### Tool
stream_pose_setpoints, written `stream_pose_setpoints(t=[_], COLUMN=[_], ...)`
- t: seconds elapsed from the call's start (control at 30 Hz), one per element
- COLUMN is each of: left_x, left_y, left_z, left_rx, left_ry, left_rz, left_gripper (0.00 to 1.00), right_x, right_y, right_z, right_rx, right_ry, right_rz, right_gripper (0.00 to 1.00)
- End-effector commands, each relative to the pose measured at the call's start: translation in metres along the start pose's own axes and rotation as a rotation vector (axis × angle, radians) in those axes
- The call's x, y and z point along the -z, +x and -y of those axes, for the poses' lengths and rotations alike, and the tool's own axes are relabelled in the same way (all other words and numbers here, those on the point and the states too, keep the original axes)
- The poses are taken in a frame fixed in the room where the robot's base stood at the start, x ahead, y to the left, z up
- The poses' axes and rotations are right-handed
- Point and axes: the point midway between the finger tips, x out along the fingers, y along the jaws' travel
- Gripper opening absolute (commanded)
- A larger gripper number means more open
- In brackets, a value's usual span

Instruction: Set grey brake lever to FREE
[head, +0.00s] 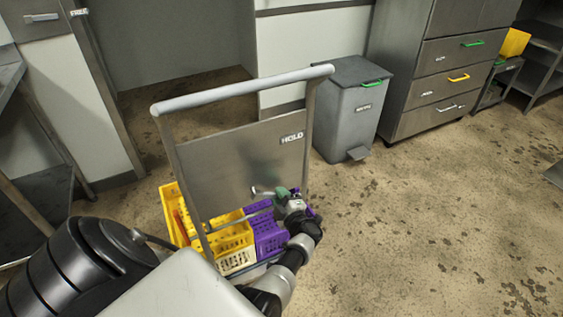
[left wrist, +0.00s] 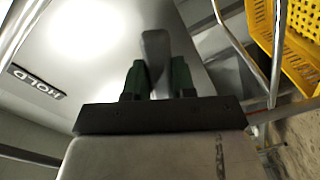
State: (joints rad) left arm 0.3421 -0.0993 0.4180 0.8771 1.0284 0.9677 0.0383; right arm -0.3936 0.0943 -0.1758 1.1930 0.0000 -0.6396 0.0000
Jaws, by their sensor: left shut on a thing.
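The grey brake lever (head: 262,192) sits low on the upright metal panel (head: 235,165) of a cart with a grey push handle (head: 240,90). A HOLD label (head: 292,138) is on the panel's right side. My left gripper (head: 281,194) has dark green fingers and is shut on the lever, low at the panel's right. In the left wrist view the lever (left wrist: 156,48) stands between the two fingers (left wrist: 158,80), and the HOLD label (left wrist: 36,81) shows at the left. The lever's pivot is not clear. My right gripper is not in view.
Yellow crates (head: 235,238) and a purple crate (head: 268,233) sit on the cart by my left forearm. A grey bin (head: 350,105) and drawers (head: 440,75) stand behind.

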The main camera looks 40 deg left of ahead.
Motion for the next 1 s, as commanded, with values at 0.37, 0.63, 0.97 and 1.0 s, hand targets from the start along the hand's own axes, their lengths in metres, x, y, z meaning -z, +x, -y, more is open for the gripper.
stream_pose_setpoints(t=[0.37, 0.63, 0.97, 1.0], left_x=[0.0, 0.001, 0.001, 0.001], left_y=[-0.001, -0.001, -0.001, -0.001], left_z=[0.013, 0.015, 0.016, 0.016], left_rx=[0.001, 0.0, 0.0, 0.0], left_ry=[0.16, 0.189, 0.193, 0.192], left_rz=[0.004, 0.003, 0.003, 0.002], left_gripper=[0.0, 0.0, 0.32, 0.38], right_x=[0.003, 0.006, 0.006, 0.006], right_y=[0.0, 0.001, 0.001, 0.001], right_z=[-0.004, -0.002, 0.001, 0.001], right_rx=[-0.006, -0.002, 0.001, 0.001], right_ry=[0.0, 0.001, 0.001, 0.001], right_rz=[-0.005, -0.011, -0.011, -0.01], right_gripper=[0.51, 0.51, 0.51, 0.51])
